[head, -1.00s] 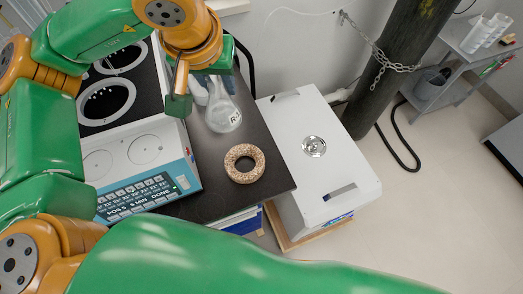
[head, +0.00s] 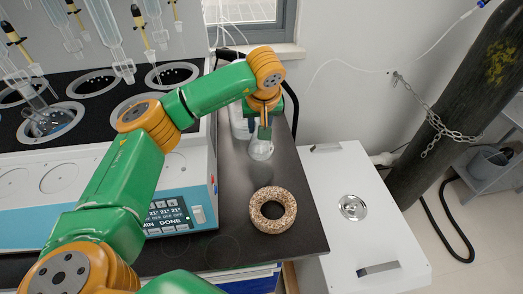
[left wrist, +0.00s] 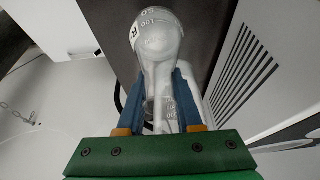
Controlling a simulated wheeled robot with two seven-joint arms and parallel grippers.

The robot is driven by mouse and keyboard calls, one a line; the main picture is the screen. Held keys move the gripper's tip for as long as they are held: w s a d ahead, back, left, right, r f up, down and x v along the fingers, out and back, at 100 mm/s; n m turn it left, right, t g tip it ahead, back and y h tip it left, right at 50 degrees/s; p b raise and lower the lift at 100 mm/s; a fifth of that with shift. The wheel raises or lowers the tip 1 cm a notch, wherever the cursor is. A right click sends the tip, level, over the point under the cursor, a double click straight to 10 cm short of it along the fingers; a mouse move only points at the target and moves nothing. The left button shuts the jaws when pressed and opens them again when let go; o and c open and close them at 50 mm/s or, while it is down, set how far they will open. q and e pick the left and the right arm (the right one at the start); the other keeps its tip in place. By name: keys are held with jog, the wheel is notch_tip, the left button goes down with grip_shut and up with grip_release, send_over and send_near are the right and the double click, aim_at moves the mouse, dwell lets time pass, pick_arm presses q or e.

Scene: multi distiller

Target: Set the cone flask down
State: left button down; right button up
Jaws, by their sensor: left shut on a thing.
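The clear cone flask (head: 261,149) is in my left gripper (head: 264,128), over the back part of the dark bench top (head: 235,180). In the left wrist view, the blue fingers of the left gripper (left wrist: 160,108) are on both sides of the neck of the flask (left wrist: 157,42). Its wide, marked body points away from the gripper. I cannot tell whether its base touches the bench. A speckled cork ring (head: 287,220) lies in front of the flask, apart from it and empty. My right gripper is not in view.
The distiller with its control panel (head: 174,214) stands left of the bench strip. A pale bottle (head: 239,126) is close behind and left of the flask. A white cabinet (head: 345,215) stands to the right. Some bare bench lies around the cork ring.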

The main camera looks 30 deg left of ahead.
pick_arm(q)
notch_tip(320, 180, down, 3)
jog(key=shift+f, duration=0.5)
jog(key=shift+f, duration=0.1)
jog(key=c, duration=0.6)
grip_release()
jog(key=shift+r, duration=0.2)
jog(key=b+v, duration=0.1)
jog(key=v, duration=1.1)
